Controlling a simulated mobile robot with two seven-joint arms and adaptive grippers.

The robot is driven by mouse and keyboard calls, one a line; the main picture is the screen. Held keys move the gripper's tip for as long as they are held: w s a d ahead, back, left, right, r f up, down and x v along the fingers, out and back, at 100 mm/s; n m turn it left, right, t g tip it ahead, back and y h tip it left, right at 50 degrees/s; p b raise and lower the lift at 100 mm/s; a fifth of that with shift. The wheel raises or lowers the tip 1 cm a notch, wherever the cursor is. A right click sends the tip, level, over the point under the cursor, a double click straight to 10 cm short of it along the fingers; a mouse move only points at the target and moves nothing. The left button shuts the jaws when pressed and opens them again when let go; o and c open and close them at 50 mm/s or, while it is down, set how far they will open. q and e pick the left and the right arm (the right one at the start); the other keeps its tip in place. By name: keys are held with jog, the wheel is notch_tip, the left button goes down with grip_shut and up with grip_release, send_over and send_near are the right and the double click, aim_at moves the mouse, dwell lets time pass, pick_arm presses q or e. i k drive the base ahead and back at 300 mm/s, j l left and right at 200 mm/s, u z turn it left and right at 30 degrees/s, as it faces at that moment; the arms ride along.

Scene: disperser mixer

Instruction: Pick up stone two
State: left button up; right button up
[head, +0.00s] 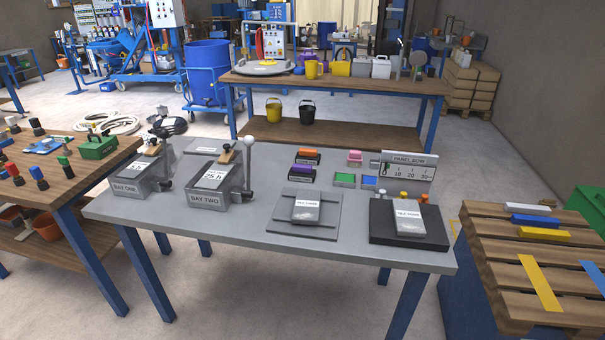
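Neither gripper is in view. A grey work table (257,238) stands in front of me. On its left part are two grey blocks, the one labelled BAY ONE (128,190) and the one labelled BAY TWO (206,198). Each has a pale labelled piece on its sloped top, one on bay one (143,168) and one on bay two (213,177), with a wooden-looking piece and a lever beside it. A pale slab (306,211) lies on a grey plate, and a similar slab (409,219) lies on a black base. Their print is too small to read, so I cannot tell which piece is stone two.
A PANEL BOW gauge (409,169) stands at the table's back right. Small coloured blocks (304,163) and green and blue pads (345,179) lie near it. A wooden table (60,184) with small items is at left, a pallet (545,270) at right. The table's front strip is clear.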

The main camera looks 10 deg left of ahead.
aim_at(297, 173)
jog(key=z, duration=0.5)
jog(key=j+z, duration=0.8)
jog(key=k+j+z, duration=0.15)
jog(key=j, duration=0.35)
jog(key=j+z, duration=0.1)
jog(key=j, duration=0.45)
